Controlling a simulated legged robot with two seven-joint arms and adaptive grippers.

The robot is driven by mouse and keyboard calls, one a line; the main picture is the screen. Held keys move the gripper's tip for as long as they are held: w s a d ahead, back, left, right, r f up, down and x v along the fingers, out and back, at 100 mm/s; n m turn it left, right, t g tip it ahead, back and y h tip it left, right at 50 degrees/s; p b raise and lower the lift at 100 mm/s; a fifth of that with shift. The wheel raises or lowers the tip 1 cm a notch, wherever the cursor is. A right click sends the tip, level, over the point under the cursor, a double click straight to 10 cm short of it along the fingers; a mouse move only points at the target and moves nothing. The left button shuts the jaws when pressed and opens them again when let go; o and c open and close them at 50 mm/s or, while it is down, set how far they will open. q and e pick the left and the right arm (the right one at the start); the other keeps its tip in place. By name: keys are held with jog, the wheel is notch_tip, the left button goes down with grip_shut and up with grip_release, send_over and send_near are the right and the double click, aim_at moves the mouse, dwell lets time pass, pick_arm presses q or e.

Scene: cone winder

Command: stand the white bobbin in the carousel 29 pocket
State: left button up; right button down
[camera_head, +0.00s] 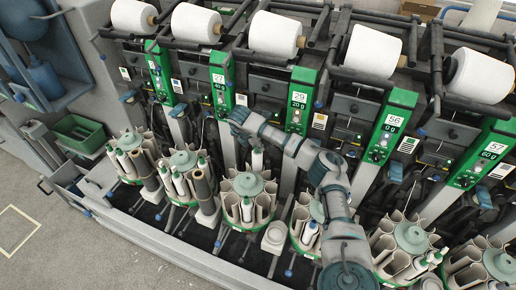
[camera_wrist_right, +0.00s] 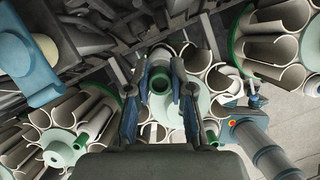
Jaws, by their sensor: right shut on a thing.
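My right gripper (camera_head: 246,142) is over the carousel (camera_head: 249,184) below and left of the 29 label (camera_head: 299,98). In the right wrist view its two fingers (camera_wrist_right: 160,98) are shut on the white bobbin (camera_wrist_right: 159,84), seen end-on with a green rim. In the head view the white bobbin (camera_head: 257,162) hangs upright below my wrist, at the back of that carousel. The carousel's pale green hub (camera_wrist_right: 192,103) shows right beside it in the wrist view. I cannot tell whether its lower end is inside a pocket. My left gripper is not in view.
Neighbouring carousels (camera_head: 184,160) (camera_head: 411,236) stand close on both sides, some holding green-tipped bobbins. Green panels and levers rise behind. White yarn cones (camera_head: 275,34) line the top. A green bin (camera_head: 79,133) and free floor (camera_head: 35,222) are at left.

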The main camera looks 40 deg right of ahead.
jog(key=shift+r, duration=0.1)
jog(key=shift+r+p, duration=1.65)
jog(key=shift+r, duration=0.55)
jog(key=shift+r+p, duration=1.65)
jog(key=shift+r, duration=0.65)
jog(key=shift+f, duration=0.1)
